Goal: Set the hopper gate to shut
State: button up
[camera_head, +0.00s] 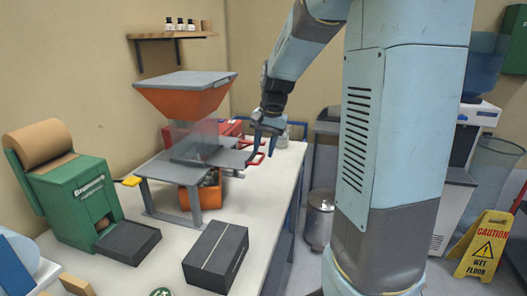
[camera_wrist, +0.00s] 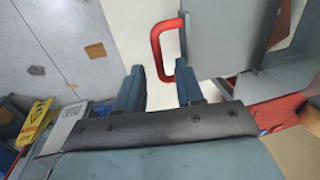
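The hopper (camera_head: 182,100) is an orange funnel with a grey lid and a clear chute, standing on a grey frame on the bench. A grey gate plate (camera_head: 232,158) lies below the chute, with a red loop handle (camera_head: 256,159) at its right end. In the wrist view the red handle (camera_wrist: 157,48) sticks out from the grey plate (camera_wrist: 212,38). My gripper (camera_head: 264,147) is above the handle in the head view. In the wrist view my gripper (camera_wrist: 160,72) is open and empty, with the handle's lower end near the right finger; I cannot tell whether they touch.
A yellow tab (camera_head: 131,181) shows at the frame's left side. An orange bin (camera_head: 208,194) sits under the frame. A dark box (camera_head: 217,256), a green machine (camera_head: 78,200) and a red case (camera_head: 230,128) stand on the bench. A wet-floor sign (camera_head: 483,246) is at right.

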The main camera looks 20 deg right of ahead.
jog(key=shift+a+f, duration=0.1)
jog(key=shift+f, duration=0.6)
grip_shut()
jog(key=shift+w, duration=0.1)
dwell(1.0)
